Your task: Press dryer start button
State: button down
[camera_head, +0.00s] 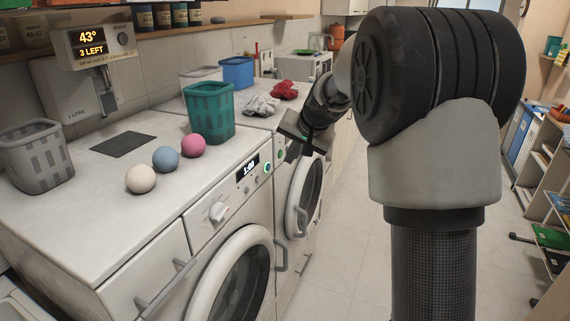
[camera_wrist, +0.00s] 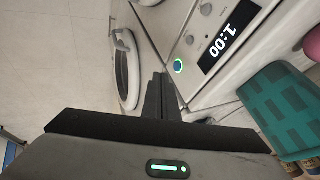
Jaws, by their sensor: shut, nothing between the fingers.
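The front white machine (camera_head: 222,182) shows 1:00 on its display (camera_head: 248,166). The display also appears in the wrist view (camera_wrist: 229,36). A round button (camera_head: 267,168) with a lit green-blue ring sits beside the display on the panel; it is clear in the wrist view (camera_wrist: 178,66). My gripper (camera_head: 292,151) is near the panel's far end, by the second machine. In the wrist view my fingers (camera_wrist: 160,84) are together and empty, and their tips are to the left of the lit button. They look apart from it; the exact gap is hard to tell.
A second machine with a round door (camera_head: 305,197) stands just beyond. A teal basket (camera_head: 209,112), a grey basket (camera_head: 36,156) and blue, pink and white balls lie on top. A red cloth (camera_head: 284,90) lies farther back.

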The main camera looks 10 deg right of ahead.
jog(key=shift+v, duration=1.4)
jog(key=shift+d, duration=0.1)
jog(key=s+a+r+n+p, duration=0.1)
jog(key=s+r+p, duration=0.3)
jog(key=s, duration=0.5)
jog(key=s+a+r+n+p, duration=0.1)
jog(key=s+r+n, duration=0.1)
jog(key=s+r, duration=0.6)
jog(key=s+d+f+n+g+h+p, duration=0.1)
jog(key=s+p, duration=0.3)
jog(key=s, duration=1.6)
jog(key=shift+f+n+h, duration=0.35)
jog(key=shift+n+h, duration=0.25)
jog(key=shift+n, duration=0.1)
jog(key=shift+d, duration=0.1)
